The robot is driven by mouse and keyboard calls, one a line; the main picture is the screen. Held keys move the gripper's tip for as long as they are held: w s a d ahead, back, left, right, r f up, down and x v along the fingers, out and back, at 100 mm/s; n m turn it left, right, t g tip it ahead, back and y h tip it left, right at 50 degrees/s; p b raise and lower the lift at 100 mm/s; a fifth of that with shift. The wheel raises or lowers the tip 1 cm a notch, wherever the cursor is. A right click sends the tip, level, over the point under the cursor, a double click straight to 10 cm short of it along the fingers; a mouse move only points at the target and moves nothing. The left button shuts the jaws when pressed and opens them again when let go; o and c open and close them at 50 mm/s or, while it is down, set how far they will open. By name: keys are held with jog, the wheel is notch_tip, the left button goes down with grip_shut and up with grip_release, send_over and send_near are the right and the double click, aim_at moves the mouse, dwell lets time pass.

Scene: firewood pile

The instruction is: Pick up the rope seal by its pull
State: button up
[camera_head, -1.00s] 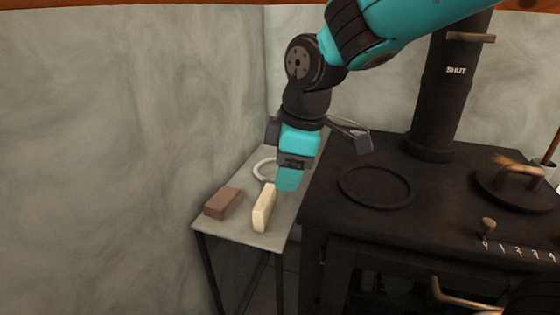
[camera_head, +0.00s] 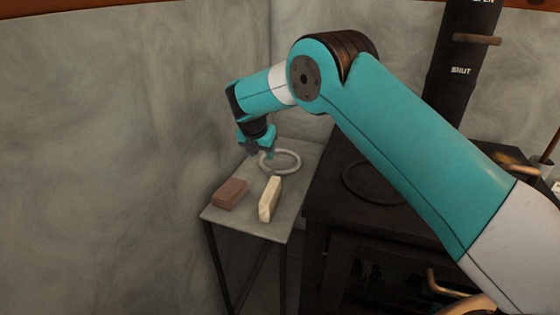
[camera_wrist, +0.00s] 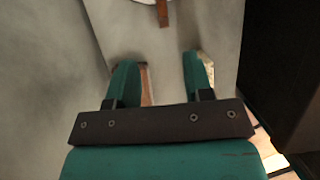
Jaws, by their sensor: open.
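The rope seal (camera_head: 297,167) is a pale ring lying flat on the small grey side table. In the wrist view only a sliver of its pale edge shows at the top, with a narrow brown pull (camera_wrist: 163,14) sticking out from it toward my gripper. My gripper (camera_head: 259,151) is at the ring's left side in the head view and partly covers that side. In the wrist view my gripper (camera_wrist: 158,72) is open, with nothing seen held between its teal fingers. The pull lies ahead of the gap, beyond the fingertips.
A brown brick (camera_head: 230,194) and a cream block (camera_head: 269,200) lie on the grey table (camera_head: 250,226), nearer its front. The wall is close on the left. A black stove (camera_head: 325,190) with a flue (camera_head: 455,80) stands to the right, partly behind my arm.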

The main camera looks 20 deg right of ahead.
send_over(270, 172)
jog(key=s+a, duration=0.1)
jog(key=a, duration=0.1)
notch_tip(270, 172, down, 5)
jog(key=shift+d+r, duration=0.1)
jog(key=shift+r, duration=0.05)
jog(key=shift+s+x, duration=0.25)
jog(key=shift+x, duration=1.1)
jog(key=shift+s+x, duration=0.2)
jog(key=shift+x, duration=1.15)
jog(key=shift+d, duration=0.1)
grip_shut()
